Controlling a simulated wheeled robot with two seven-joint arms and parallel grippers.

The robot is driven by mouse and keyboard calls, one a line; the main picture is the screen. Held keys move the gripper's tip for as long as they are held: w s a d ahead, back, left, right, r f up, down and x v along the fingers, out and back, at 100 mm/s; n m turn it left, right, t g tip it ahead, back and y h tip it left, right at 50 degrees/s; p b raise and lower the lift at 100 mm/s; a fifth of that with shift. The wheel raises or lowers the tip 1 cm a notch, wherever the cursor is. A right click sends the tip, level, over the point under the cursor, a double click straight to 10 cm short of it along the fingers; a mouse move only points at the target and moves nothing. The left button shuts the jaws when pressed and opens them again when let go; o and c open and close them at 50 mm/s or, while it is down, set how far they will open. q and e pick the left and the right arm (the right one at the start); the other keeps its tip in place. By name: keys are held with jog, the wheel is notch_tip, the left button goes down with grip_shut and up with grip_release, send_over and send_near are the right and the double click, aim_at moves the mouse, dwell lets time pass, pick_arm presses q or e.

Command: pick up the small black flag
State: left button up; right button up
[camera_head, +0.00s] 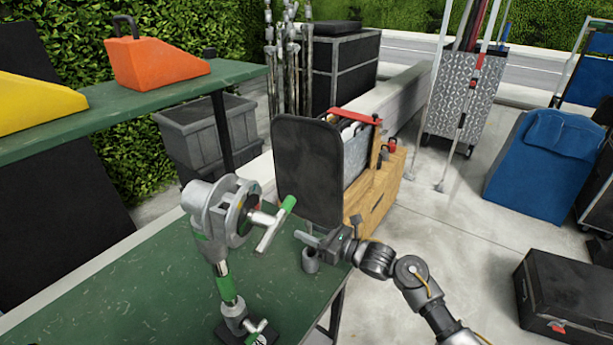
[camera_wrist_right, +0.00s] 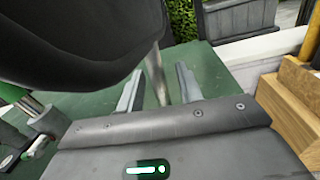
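The small black flag (camera_head: 322,165) is a dark rounded panel standing upright above the right end of the green table (camera_head: 160,290). In the right wrist view its dark panel (camera_wrist_right: 85,40) fills the upper left, and its thin grey stem (camera_wrist_right: 157,78) runs down from it. My right gripper (camera_head: 318,240) is just below the panel. In the wrist view its two fingers (camera_wrist_right: 158,90) are apart, with the stem between them and gaps showing beside it. A small grey cylinder (camera_head: 310,261) is under the gripper. My left gripper is not in view.
A grey clamp head with green handles (camera_head: 222,210) stands on the table left of the flag. A wooden crate (camera_head: 378,195) is behind the flag. An orange wedge (camera_head: 150,62) and a yellow one (camera_head: 35,102) lie on the upper shelf. A black case (camera_head: 565,293) is at right.

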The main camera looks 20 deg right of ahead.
grip_shut()
